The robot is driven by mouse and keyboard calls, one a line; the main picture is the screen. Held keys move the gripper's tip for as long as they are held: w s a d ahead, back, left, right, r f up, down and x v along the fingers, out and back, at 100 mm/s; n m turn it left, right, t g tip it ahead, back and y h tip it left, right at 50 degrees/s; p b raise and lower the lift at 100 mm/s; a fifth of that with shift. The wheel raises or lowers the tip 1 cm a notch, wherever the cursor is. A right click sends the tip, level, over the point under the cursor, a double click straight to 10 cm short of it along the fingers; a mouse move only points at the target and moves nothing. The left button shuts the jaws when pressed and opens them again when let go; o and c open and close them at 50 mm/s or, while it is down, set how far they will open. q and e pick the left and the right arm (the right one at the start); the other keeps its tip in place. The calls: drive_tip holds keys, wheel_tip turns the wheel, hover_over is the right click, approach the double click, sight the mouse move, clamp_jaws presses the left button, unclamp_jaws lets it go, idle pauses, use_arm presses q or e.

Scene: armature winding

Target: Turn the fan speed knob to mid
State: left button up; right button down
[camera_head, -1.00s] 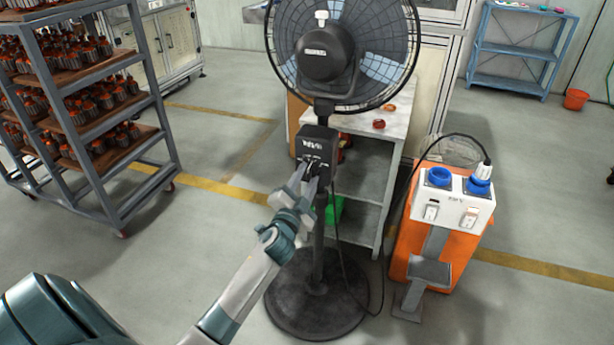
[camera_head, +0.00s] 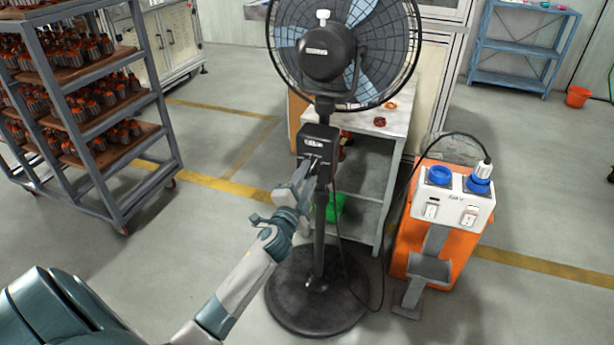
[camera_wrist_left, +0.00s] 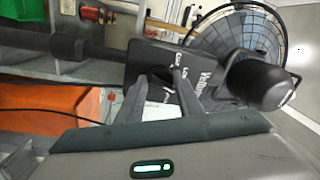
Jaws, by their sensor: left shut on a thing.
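A black pedestal fan (camera_head: 325,55) stands in the middle of the head view, with its control box (camera_head: 318,143) on the pole below the fan head. My left gripper (camera_head: 309,166) reaches up from the lower left with its fingertips at the front of the box. In the left wrist view the two fingers (camera_wrist_left: 158,88) are at the face of the control box (camera_wrist_left: 150,60), shut on the speed knob. The knob is mostly hidden between the fingertips, and its setting cannot be read. My right gripper is not in view.
An orange power unit (camera_head: 440,235) with blue sockets stands right of the fan, with a black cable running from it. A grey rack (camera_head: 95,130) of wound parts is at the left. A workbench (camera_head: 375,125) stands behind the fan. Open floor lies left of the fan base (camera_head: 316,290).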

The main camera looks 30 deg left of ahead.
use_arm(q)
drive_tip(key=o, duration=1)
drive_tip(key=shift+o, duration=0.2)
drive_tip(key=shift+s, duration=0.1)
drive_tip(key=shift+s+d+f, duration=0.1)
drive_tip(key=shift+s+d, duration=0.1)
drive_tip(key=shift+s, duration=0.25)
drive_tip(key=b+v, duration=0.1)
drive_tip(key=v, duration=1.5)
drive_tip(key=shift+b, duration=0.3)
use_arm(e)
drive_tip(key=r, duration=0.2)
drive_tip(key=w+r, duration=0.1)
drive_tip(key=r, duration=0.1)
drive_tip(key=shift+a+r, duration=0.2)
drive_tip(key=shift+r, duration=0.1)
use_arm(q)
drive_tip(key=shift+f, duration=0.15)
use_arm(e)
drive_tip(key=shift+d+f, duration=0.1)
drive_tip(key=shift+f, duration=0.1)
